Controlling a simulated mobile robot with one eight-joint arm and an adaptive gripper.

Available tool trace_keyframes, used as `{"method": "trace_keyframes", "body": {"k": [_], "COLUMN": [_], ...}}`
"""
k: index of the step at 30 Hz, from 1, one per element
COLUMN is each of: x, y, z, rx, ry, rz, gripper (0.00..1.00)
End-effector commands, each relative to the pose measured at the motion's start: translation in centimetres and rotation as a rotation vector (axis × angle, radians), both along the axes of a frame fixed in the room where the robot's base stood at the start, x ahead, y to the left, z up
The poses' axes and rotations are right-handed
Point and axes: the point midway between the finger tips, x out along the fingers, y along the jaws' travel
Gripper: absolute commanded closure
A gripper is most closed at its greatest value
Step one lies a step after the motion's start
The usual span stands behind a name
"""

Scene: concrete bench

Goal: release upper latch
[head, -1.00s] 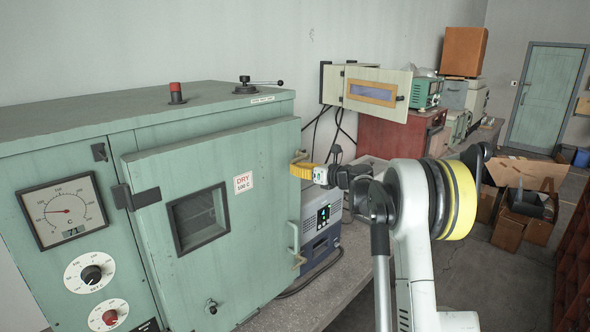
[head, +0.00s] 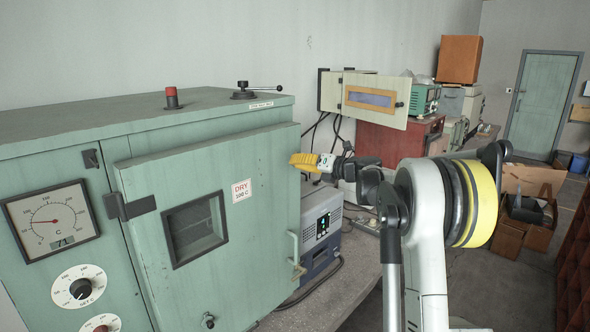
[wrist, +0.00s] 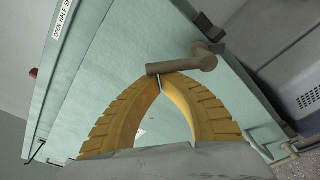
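The upper latch (wrist: 182,64) is a beige-grey bar handle at the door's free edge in the wrist view. In the head view my gripper hides it. The green oven door (head: 255,235) looks closed. My gripper (head: 294,160) has yellow ribbed fingers at the upper right edge of the door. In the wrist view my gripper (wrist: 160,84) has its fingertips together, right at the latch bar, with nothing seen between them. I cannot tell whether they touch the bar. The lower latch (head: 296,255) sits further down the same edge.
A blue-grey instrument (head: 320,228) stands on the concrete bench (head: 345,283) right of the oven, below my gripper. A small lever (head: 266,86) and a red-topped knob (head: 171,98) stand on the oven top. A cabinet with a tan-framed window (head: 372,98) is behind.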

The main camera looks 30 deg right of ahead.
Motion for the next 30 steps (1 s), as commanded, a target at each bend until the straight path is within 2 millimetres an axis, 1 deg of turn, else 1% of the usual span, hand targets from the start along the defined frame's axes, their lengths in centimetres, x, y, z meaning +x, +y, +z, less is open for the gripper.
{"method": "trace_keyframes", "body": {"k": [9, 15, 30], "x": [0.3, 0.6, 1.1], "y": [-1.0, -1.8, -3.2], "z": [1.8, 2.6, 3.5], "rx": [-0.002, -0.002, -0.003], "ry": [-0.001, -0.002, -0.002], "rz": [-0.001, 0.0, -0.002], "gripper": [1.0, 1.0, 1.0]}}
